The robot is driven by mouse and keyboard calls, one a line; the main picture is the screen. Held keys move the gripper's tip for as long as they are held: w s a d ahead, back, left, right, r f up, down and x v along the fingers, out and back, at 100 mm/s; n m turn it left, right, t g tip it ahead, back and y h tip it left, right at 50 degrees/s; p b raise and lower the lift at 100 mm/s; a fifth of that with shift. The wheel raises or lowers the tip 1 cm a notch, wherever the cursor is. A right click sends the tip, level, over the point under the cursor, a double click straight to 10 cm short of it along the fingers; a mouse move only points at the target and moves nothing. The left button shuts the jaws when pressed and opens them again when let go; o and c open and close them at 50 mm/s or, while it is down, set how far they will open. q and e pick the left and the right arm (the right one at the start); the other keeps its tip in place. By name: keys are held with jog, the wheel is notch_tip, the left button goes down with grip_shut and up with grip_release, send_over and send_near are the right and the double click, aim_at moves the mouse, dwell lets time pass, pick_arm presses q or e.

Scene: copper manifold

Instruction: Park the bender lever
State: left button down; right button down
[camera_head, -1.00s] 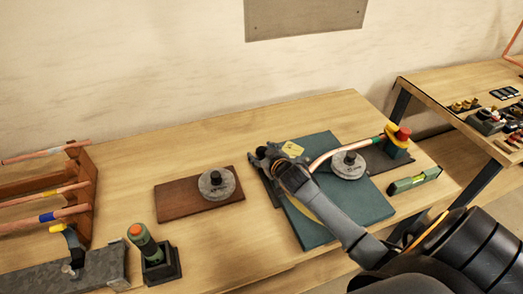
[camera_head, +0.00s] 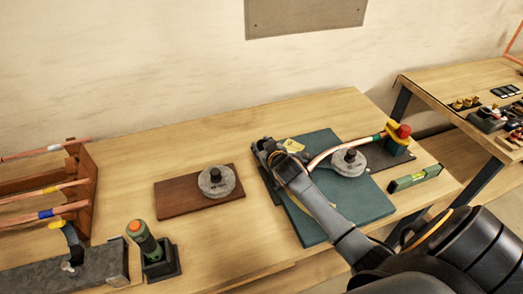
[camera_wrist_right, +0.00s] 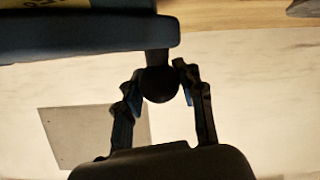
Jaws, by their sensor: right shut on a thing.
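The bender has a teal plate (camera_head: 345,215) on the right half of the bench, with a grey round former (camera_head: 348,161) and a bent copper tube (camera_head: 325,154) beside it. My right gripper (camera_head: 264,149) is at the plate's far left corner. In the right wrist view its fingers close around a dark round knob (camera_wrist_right: 160,84) on a short stem, which I take as the bender lever's handle. A blue bar (camera_wrist_right: 85,34) with a yellow label lies just behind the knob. My right arm hides most of the lever in the head view. My left gripper is not in view.
A red-topped yellow and green block (camera_head: 399,140) holds the tube's right end. A green level (camera_head: 415,179) lies at the right edge. A brown board with a grey disc (camera_head: 216,182), a green tool in a stand (camera_head: 146,240) and a tube rack (camera_head: 85,190) stand left.

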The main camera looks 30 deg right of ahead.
jog(key=w+d+m+h+b, duration=0.1)
jog(key=w+d+b, duration=0.1)
jog(key=w+d+m+g+h+b, duration=0.1)
jog(key=w+d+b, duration=0.1)
jog(key=d, duration=0.1)
jog(key=w+d+m+h+b, duration=0.1)
jog(key=w+d+h+b, duration=0.1)
jog(key=d, duration=0.1)
jog(key=shift+w+f+m+g, duration=0.2)
jog(key=shift+m+g, duration=0.1)
jog(key=shift+m, duration=0.1)
jog(key=shift+w+d+r+h+b, duration=0.1)
jog(key=shift+d+r+h+b, duration=0.15)
jog(key=shift+d+h+b, duration=0.1)
jog(key=shift+r, duration=0.1)
jog(key=c, duration=0.8)
grip_release()
jog(key=shift+d, duration=0.1)
